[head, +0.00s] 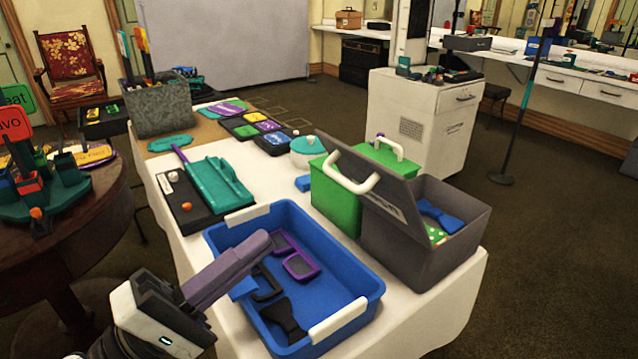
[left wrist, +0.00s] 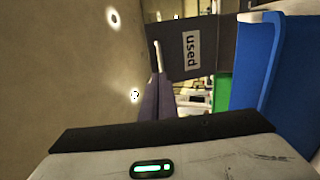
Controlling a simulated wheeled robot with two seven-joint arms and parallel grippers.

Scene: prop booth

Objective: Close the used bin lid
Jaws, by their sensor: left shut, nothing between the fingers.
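The grey used bin (head: 415,255) stands at the right end of the white table. Its grey lid (head: 385,165) is open, tilted up and leaning towards the left, with a white handle (head: 351,176) on its outer face. In the left wrist view the lid (left wrist: 215,25) shows turned sideways with a "used" label. Inside the bin lie a blue item (head: 440,216) and a dotted green one. My left gripper (head: 264,243) is shut and empty above the blue tray, left of the bin and apart from the lid. My right gripper is not in view.
The blue tray (head: 228,222) with purple and black items lies in front of the bin. A green box (head: 338,205) stands close behind the lid. A teal and black tray (head: 210,188) lies farther left. Open floor is to the right of the table.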

